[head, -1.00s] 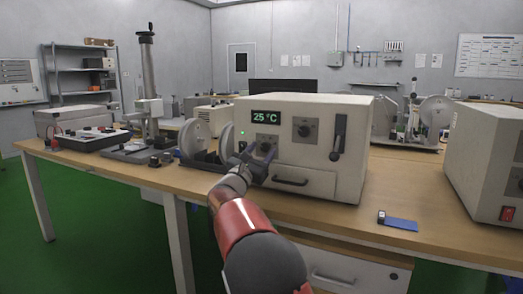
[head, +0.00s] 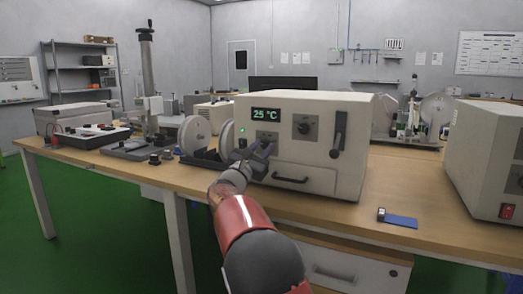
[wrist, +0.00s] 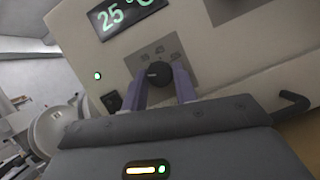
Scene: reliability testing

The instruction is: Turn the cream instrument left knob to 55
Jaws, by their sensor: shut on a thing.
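The cream instrument (head: 300,165) stands on the wooden bench, its display (head: 266,114) reading 25 °C. The display also shows in the wrist view (wrist: 125,14). The left knob (wrist: 158,74) is a dark round knob on a grey scale plate (wrist: 150,52) below the display. My gripper (head: 265,150) is at the left knob, with its fingers on either side of it in the wrist view (wrist: 160,82), shut on it. The fingers and arm hide most of the knob in the head view.
A right knob (head: 304,127) and a lever (head: 338,135) are on the same front panel. A drawer handle (head: 290,180) sits below my gripper. A blue item (head: 401,222) lies on the bench at right. Another cream box (head: 488,160) stands at far right.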

